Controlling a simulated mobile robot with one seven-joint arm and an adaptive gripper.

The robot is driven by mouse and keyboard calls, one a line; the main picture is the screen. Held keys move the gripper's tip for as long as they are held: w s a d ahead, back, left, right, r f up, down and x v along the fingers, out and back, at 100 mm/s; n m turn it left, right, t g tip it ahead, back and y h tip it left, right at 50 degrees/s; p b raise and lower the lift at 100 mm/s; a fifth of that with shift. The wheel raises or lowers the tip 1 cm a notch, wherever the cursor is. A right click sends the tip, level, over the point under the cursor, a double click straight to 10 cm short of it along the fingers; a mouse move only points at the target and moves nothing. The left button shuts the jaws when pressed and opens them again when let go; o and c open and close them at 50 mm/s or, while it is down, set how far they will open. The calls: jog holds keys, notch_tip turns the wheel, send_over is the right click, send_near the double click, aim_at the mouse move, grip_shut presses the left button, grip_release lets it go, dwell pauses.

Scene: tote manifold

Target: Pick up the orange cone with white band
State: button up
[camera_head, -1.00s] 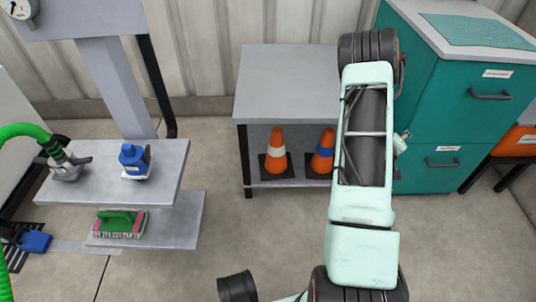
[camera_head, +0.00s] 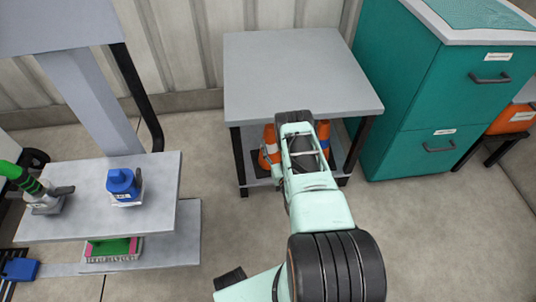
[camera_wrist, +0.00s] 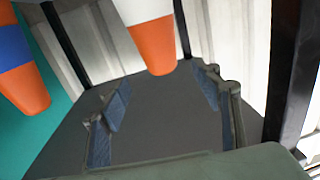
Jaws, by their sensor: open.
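The orange cone with white band (camera_head: 269,148) stands on the lower shelf of the grey table, partly hidden by my arm in the head view. In the wrist view this cone (camera_wrist: 152,42) appears upside down, with its orange tip pointing down and its white band at the top edge. My gripper (camera_wrist: 163,95) is open, its two blue-padded fingers apart with nothing between them. The cone's tip shows just beyond the fingertips, roughly between them.
A cone with a blue band (camera_head: 324,138) stands close on the right; it also shows in the wrist view (camera_wrist: 20,65). The tabletop (camera_head: 290,70) lies above, with dark legs (camera_head: 242,165) at the sides. A teal cabinet (camera_head: 430,110) stands on the right.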

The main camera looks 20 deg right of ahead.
aim_at(272, 132)
jog(key=w, duration=0.3)
jog(key=shift+w+d+b, duration=0.1)
jog(key=shift+d+b, duration=0.25)
jog(key=shift+b, duration=0.05)
jog(key=w+b, duration=0.2)
jog(key=w, duration=0.2)
jog(key=shift+w+d, duration=0.1)
jog(key=shift+d, duration=0.1)
jog(key=shift+w+d+r, duration=0.1)
jog(key=shift+w, duration=0.45)
grip_shut()
